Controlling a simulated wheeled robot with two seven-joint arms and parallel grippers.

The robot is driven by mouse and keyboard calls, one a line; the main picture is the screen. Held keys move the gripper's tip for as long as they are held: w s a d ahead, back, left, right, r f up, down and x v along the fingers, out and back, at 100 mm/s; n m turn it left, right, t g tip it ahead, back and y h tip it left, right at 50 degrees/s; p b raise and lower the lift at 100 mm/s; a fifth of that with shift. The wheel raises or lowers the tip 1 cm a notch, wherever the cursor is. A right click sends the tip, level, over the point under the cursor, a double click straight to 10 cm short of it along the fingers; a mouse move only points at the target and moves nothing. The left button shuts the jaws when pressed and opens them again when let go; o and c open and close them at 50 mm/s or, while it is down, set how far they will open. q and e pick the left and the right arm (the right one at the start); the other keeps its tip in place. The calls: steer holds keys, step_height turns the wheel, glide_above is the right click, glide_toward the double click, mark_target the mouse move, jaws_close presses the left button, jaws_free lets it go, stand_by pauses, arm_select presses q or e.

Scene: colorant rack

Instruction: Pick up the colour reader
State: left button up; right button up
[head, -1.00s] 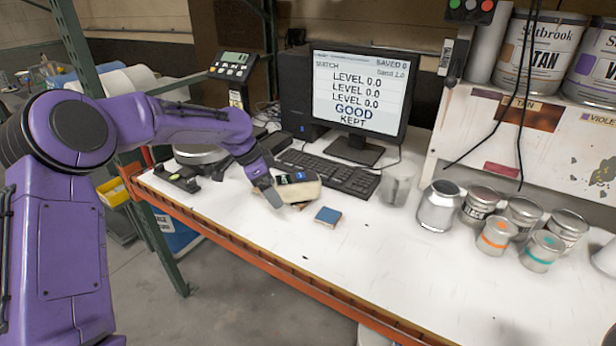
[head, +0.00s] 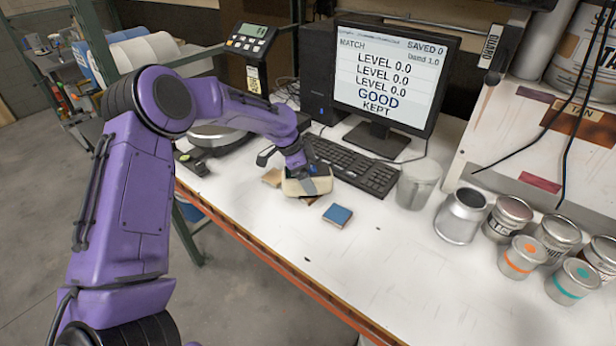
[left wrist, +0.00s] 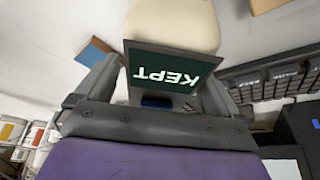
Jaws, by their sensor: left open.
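The colour reader (head: 293,188) is a cream, rounded device lying on the white bench in front of the keyboard. In the left wrist view its cream body (left wrist: 172,22) and dark screen (left wrist: 160,72) reading "KEPT" show close up. My left gripper (head: 309,184) is down at the reader, partly covering it in the head view. In the left wrist view its two fingers stand apart, one on each side of the screen end; I cannot tell whether they touch it. My right gripper is not in view.
A small blue-topped block (head: 338,215) lies just in front of the reader. The keyboard (head: 352,167) and monitor (head: 391,72) stand behind. A clear cup (head: 416,186), a metal can (head: 461,216) and several paint tins stand to the right. The bench front is mostly clear.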

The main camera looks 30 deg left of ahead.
arm_select(q)
steer(key=shift+x, duration=0.8)
steer(key=shift+s+r, duration=0.1)
steer(key=c, duration=1.7)
